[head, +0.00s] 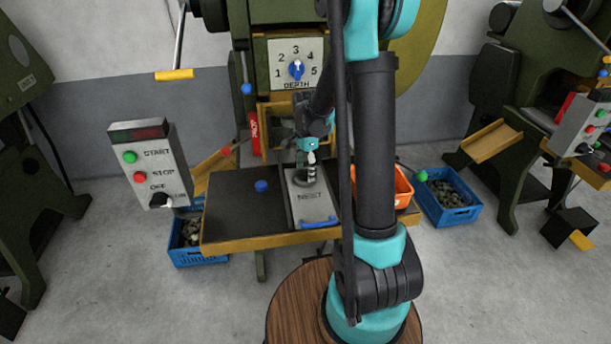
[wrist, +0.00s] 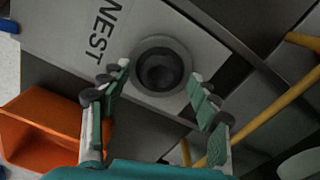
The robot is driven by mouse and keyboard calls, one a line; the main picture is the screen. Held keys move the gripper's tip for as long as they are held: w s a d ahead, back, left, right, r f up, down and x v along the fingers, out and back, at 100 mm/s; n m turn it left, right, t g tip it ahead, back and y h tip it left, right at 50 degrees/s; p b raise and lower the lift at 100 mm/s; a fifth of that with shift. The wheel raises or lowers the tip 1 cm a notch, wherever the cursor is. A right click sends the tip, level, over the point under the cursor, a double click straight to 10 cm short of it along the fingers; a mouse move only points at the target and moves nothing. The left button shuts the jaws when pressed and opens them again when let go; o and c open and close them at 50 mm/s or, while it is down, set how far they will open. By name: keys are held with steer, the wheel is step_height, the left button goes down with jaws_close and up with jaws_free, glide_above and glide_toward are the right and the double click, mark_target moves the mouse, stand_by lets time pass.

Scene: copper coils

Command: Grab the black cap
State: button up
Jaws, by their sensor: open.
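A round dark cap-like piece (wrist: 160,68) with a grey rim and a black hollow centre sits on the light plate marked NEST (wrist: 62,28). In the head view the same plate (head: 318,205) lies on the press table, and the dark round piece (head: 305,181) shows partly below my gripper (head: 309,168). In the wrist view my gripper (wrist: 160,82) is open, with one green-padded finger on each side of the round piece. Nothing is held. I cannot tell the exact height of the fingertips above it.
A blue knob (head: 261,186) stands on the dark table left of the plate. A blue handle (head: 319,223) is at the plate's front edge. An orange bin (head: 403,188) stands right. The press frame (head: 290,108) rises close behind. A control box (head: 154,165) is at left.

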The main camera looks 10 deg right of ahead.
steer(key=shift+f, duration=0.1)
steer(key=shift+c, duration=0.2)
steer(key=c, duration=1.1)
steer(key=shift+c, duration=0.2)
